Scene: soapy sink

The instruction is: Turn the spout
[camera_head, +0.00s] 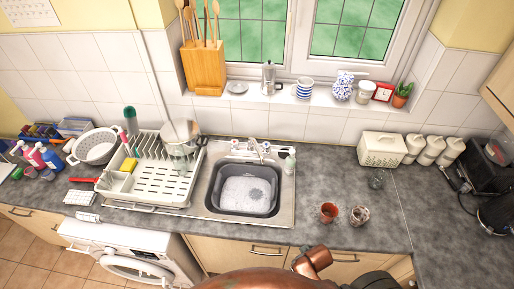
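The silver tap (254,146) stands at the back edge of the sink, roughly centred behind the bowl. Its thin spout (260,155) points forward over the back of the bowl; its exact angle is too small to tell. The sink (283,208) is steel, and a dark grey basin (217,201) with soapy white foam sits in its bowl. Neither of my grippers shows in the head view, and nothing is seen touching the tap.
A white dish rack (160,190) with a pot (182,146) stands left of the sink. A soap bottle (290,161) stands close right of the tap. A copper-coloured cup (328,212) and a glass jar (359,216) are on the right counter. The windowsill above holds several items.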

